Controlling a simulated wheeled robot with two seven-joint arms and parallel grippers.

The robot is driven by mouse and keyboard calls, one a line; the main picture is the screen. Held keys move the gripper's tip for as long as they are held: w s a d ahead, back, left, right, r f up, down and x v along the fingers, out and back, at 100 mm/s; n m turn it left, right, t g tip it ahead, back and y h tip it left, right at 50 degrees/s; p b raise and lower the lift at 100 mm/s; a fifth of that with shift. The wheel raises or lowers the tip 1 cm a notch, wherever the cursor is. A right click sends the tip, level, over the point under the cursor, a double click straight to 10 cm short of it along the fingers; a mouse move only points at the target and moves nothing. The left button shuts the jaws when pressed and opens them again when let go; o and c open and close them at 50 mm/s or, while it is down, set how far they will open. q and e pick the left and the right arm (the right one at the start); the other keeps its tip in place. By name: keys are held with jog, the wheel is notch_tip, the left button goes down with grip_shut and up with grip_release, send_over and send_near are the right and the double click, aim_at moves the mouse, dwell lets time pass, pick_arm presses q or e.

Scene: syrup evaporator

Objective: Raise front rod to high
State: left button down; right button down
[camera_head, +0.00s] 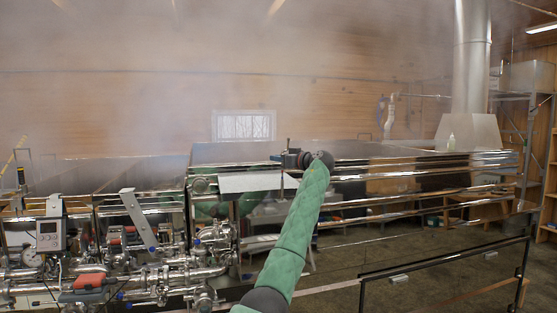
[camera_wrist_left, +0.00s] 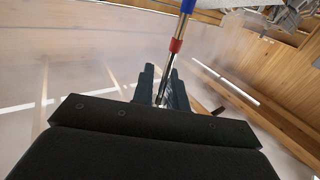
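My left gripper (camera_head: 283,157) is at the end of the green-sleeved arm, at the near edge of the steel evaporator. In the left wrist view, the two dark fingers (camera_wrist_left: 162,88) are close together, with a thin steel rod (camera_wrist_left: 177,48) passing between them. The rod has blue and red bands with a brass-coloured stretch between, and slants up to the top edge. In the head view it is a thin, near-upright rod (camera_head: 288,144) at the gripper. The fingers hide part of the rod, and its lower end is unclear. My right gripper is out of view.
The evaporator's long pan (camera_head: 420,160) stretches right, with a chimney (camera_head: 472,60) behind. Pipes and valves (camera_head: 150,270) crowd the lower left, with a gauge box (camera_head: 48,236). A dark railing panel (camera_head: 440,275) stands at lower right. Steam blurs the back wall.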

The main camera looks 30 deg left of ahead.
pick_arm(q)
jog(key=shift+r+b, duration=1.05)
jog(key=shift+r, duration=0.55)
jog(key=c, duration=1.6)
grip_release()
jog(key=shift+f, duration=0.1)
jog(key=shift+d, duration=0.1)
